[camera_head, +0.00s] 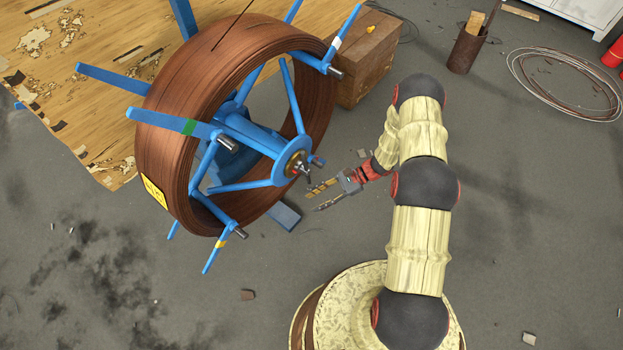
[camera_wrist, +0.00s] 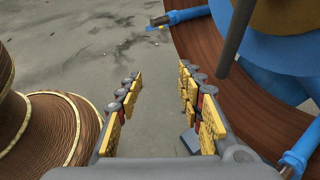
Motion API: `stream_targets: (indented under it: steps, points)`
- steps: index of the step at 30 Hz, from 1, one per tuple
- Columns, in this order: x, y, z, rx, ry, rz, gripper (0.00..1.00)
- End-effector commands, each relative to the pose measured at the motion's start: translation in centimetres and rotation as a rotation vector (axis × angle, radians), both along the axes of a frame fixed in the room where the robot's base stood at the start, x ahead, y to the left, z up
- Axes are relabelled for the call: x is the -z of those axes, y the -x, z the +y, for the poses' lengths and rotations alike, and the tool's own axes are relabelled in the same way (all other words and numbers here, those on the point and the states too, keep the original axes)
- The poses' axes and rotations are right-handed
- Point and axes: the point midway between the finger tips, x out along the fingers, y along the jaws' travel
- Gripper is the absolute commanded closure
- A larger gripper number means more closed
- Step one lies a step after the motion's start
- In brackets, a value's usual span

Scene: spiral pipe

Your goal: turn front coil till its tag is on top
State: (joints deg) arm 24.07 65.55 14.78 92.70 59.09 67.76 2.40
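The brown coil (camera_head: 165,105) sits upright and tilted in the picture on a blue spoked reel (camera_head: 240,135). Its yellow tag (camera_head: 153,190) is low on the left side of the coil's outer face. Only this one coil is in view. In the wrist view the coil (camera_wrist: 205,50) and a blue reel arm (camera_wrist: 185,15) show at the right. My gripper (camera_head: 319,196) is open and empty, just right of and below the reel's hub (camera_head: 296,167) in the head view. In the wrist view my gripper (camera_wrist: 160,75) has its yellow-padded fingers apart, with bare floor between them.
Reel arms with grey tips stick out around the coil; one has green tape (camera_head: 189,127), others white or yellow. A wooden box (camera_head: 365,70) stands behind right. A worn wooden board (camera_head: 75,60) lies at the left. A wire loop (camera_head: 565,85) lies far right. Front floor is mostly clear.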

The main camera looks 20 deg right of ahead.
Motion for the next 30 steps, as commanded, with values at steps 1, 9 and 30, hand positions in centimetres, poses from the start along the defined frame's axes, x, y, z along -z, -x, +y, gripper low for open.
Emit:
stream_targets:
  steps: [1,9,30]
  points:
    - [1.1,-0.1,0.1,0.023,-0.012,0.011,0.62]
    - [5.6,-1.2,0.5,0.155,-0.080,0.058,0.62]
    - [16.7,-5.4,-0.3,0.572,-0.267,0.122,0.62]
